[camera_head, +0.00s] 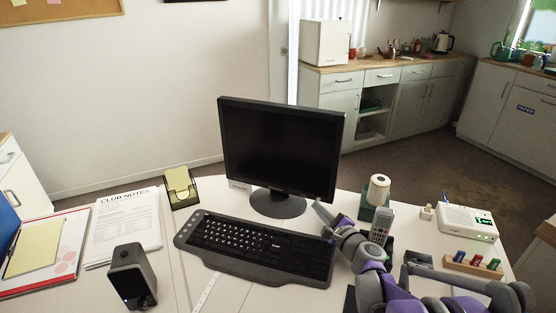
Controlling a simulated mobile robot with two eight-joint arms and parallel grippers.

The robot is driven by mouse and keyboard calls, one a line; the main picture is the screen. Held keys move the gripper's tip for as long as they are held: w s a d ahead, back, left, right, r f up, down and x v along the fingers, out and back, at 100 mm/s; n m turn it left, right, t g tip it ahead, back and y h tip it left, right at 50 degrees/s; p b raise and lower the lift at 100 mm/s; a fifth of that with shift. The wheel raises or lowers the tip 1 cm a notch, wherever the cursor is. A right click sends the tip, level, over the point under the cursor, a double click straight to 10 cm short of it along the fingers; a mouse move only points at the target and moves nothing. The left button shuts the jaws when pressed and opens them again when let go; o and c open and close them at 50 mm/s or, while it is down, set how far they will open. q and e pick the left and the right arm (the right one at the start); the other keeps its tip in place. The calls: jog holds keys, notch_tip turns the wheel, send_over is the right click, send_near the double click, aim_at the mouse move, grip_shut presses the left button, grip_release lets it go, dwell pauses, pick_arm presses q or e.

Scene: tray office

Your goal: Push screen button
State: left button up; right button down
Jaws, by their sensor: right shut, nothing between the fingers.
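The black monitor (278,150) stands upright on its round stand (277,205) at the middle of the desk. Its screen is dark. I cannot make out a button on its frame; the lower right corner of the frame is close to my right gripper. My right gripper (321,211) is shut and empty, its tip just below and in front of that corner. I cannot tell whether it touches the frame. My right arm comes in from the lower right, purple and grey. My left gripper is not in view.
A black keyboard (258,248) lies before the monitor. A phone (381,224) and a white-topped cylinder (378,190) stand close to my right arm. A dark device (131,275), papers (124,223) and a yellow note holder (181,188) are on the left. A white box (466,221) is at right.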

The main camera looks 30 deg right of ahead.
jog(key=shift+w+d, duration=0.2)
jog(key=shift+d, duration=0.1)
jog(key=shift+w+d, duration=0.1)
dwell(0.4)
jog(key=shift+s+a, duration=0.4)
jog(key=shift+a, duration=0.1)
jog(key=shift+a, duration=0.1)
jog(key=shift+s+a+p, duration=0.25)
jog(key=shift+s+a, duration=0.7)
jog(key=shift+a, duration=0.2)
jog(key=shift+s+a+p, duration=0.2)
jog(key=shift+s+a, duration=0.7)
jog(key=shift+a, duration=0.2)
